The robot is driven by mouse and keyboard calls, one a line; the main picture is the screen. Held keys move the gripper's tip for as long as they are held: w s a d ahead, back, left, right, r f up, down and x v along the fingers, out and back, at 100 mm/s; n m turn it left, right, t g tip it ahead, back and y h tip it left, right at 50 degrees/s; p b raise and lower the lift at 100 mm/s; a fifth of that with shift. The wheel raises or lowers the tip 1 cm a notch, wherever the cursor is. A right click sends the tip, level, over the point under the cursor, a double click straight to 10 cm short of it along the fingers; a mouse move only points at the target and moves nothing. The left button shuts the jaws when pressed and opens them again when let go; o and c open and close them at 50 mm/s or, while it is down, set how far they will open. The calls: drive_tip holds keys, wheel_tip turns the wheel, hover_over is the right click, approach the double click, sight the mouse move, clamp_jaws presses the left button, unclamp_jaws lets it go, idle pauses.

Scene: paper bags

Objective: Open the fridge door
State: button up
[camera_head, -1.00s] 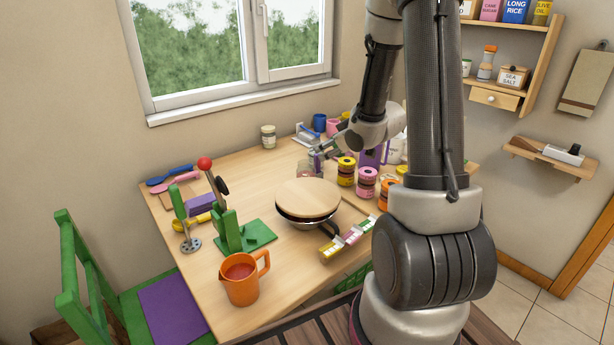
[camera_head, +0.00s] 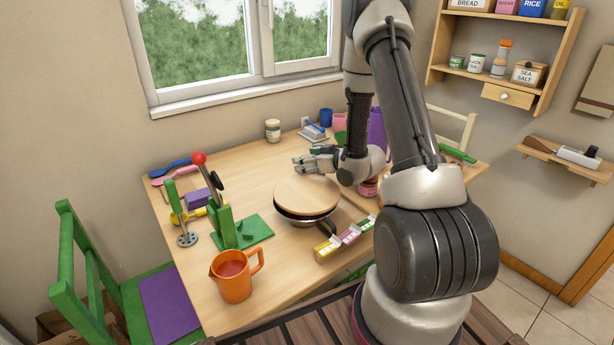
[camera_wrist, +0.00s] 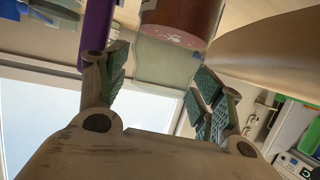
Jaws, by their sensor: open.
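No fridge or fridge door can be made out in either view. My gripper (camera_head: 316,161) is low over the table, left of the arm, behind the round wooden board (camera_head: 306,196). In the wrist view, its two fingers with green pads (camera_wrist: 160,68) stand apart. Nothing is clearly held.
The table (camera_head: 245,185) is crowded. An orange jug (camera_head: 234,282) stands at its front, and a green stand (camera_head: 238,232) behind it. A purple pitcher (camera_head: 376,128) is near my arm. A green chair (camera_head: 82,260) is at left; wall shelves (camera_head: 505,60) are at right.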

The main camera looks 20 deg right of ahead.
drive_tip(key=shift+w+a, duration=0.1)
drive_tip(key=shift+w, duration=0.1)
drive_tip(key=c, duration=1.3)
clamp_jaws()
drive_tip(key=shift+r, duration=0.1)
